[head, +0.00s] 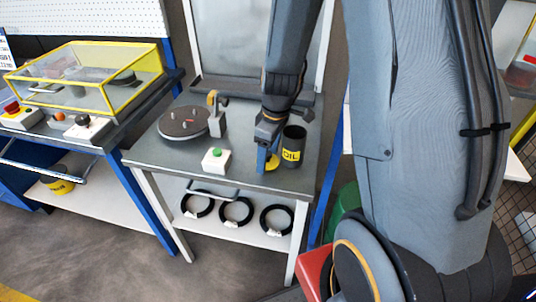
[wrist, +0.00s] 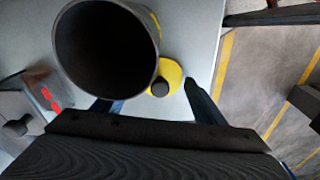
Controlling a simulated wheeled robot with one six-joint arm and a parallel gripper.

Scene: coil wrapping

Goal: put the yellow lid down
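The yellow lid (wrist: 174,72) has a dark round knob (wrist: 160,87) and appears to lie flat on the grey table, beside the dark can. In the head view the lid (head: 273,163) shows partly behind my gripper, to the left of the can's base. The can (head: 293,147) has a yellow OIL label and stands upright; in the wrist view I look into its open dark mouth (wrist: 103,48), which overlaps part of the lid. My gripper (wrist: 150,97) is open, its two fingers apart on either side of the knob, with none seen touching it.
A white box with a green button (head: 216,160) stands to the left on the table (head: 165,170). A dark turntable disc (head: 183,123) is behind it. Black coils (head: 237,211) lie on the shelf below. The table's right edge is close to the can.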

